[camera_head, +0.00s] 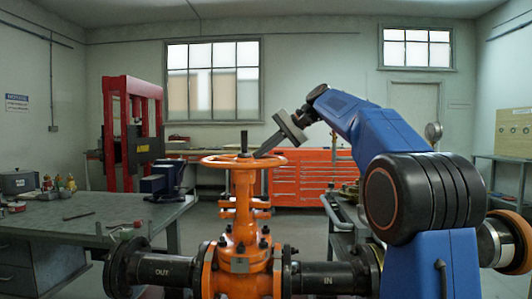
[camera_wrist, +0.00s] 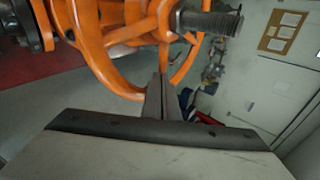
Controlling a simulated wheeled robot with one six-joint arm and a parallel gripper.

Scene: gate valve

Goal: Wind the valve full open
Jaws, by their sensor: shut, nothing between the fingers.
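The orange valve (camera_head: 240,240) stands upright in a dark pipe marked OUT on the left and IN on the right. Its round handwheel (camera_head: 214,161) lies level on top, and the dark stem (camera_head: 244,139) pokes up through the hub. In the wrist view the handwheel (camera_wrist: 92,48) shows its rim and spokes, with the threaded stem (camera_wrist: 208,22) beyond. My gripper (camera_head: 259,154) reaches down from the upper right to the right part of the wheel. Its fingers (camera_wrist: 160,82) are shut with nothing between them, close to the rim. I cannot tell whether they touch it.
A grey workbench (camera_head: 85,225) with small items and a blue vise (camera_head: 165,180) stands at the left. A red press (camera_head: 132,125) and an orange tool cabinet (camera_head: 300,180) stand behind. The air above the wheel's left side is clear.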

